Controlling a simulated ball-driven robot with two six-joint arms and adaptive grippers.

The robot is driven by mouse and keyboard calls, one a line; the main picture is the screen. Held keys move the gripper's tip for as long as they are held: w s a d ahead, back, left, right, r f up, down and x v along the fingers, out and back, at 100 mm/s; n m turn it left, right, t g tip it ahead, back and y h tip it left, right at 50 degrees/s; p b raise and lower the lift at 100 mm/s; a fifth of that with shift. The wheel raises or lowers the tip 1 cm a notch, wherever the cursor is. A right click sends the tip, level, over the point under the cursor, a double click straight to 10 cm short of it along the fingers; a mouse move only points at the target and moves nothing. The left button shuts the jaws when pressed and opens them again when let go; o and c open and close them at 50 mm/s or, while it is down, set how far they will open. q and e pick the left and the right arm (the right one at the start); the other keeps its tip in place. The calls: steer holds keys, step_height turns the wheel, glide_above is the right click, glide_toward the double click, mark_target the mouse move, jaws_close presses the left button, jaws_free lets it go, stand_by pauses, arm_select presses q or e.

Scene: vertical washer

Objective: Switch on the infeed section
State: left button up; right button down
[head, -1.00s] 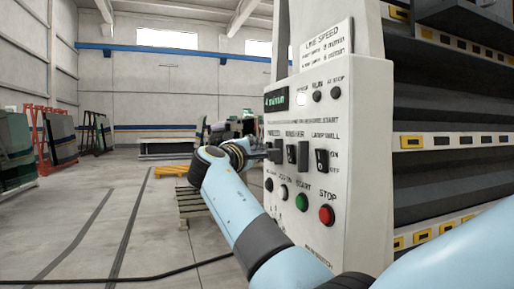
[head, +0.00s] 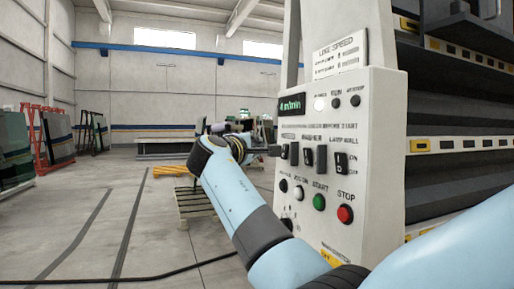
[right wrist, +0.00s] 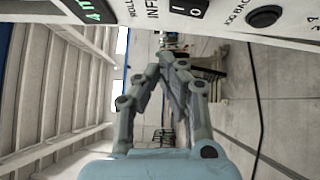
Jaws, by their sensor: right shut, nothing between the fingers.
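The pale grey control panel (head: 375,120) stands right of centre in the head view, with a row of dark rocker switches. The infeed switch (head: 284,152) is the leftmost, partly hidden by my fingertips. In the right wrist view the infeed switch (right wrist: 188,9) is at the top edge, with I and O marks; which side is pressed I cannot tell. My right gripper (head: 273,151) is shut and empty, just left of the infeed switch; contact cannot be made out. Its fingers also show in the right wrist view (right wrist: 168,62). My left gripper is out of view.
The washer switch (head: 308,156) and lamp wall switch (head: 340,162) are close to the right. Below are a green button (head: 319,202) and a red stop button (head: 345,214). A white lamp (head: 320,103) glows above.

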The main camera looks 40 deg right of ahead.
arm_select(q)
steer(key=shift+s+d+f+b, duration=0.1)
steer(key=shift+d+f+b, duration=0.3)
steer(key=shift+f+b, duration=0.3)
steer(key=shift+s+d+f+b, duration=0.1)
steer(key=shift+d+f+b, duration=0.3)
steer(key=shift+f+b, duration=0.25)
arm_select(e)
steer(key=v, duration=0.8)
steer(key=shift+s+r, duration=0.25)
steer(key=shift+r, duration=0.4)
steer(key=shift+d, duration=0.15)
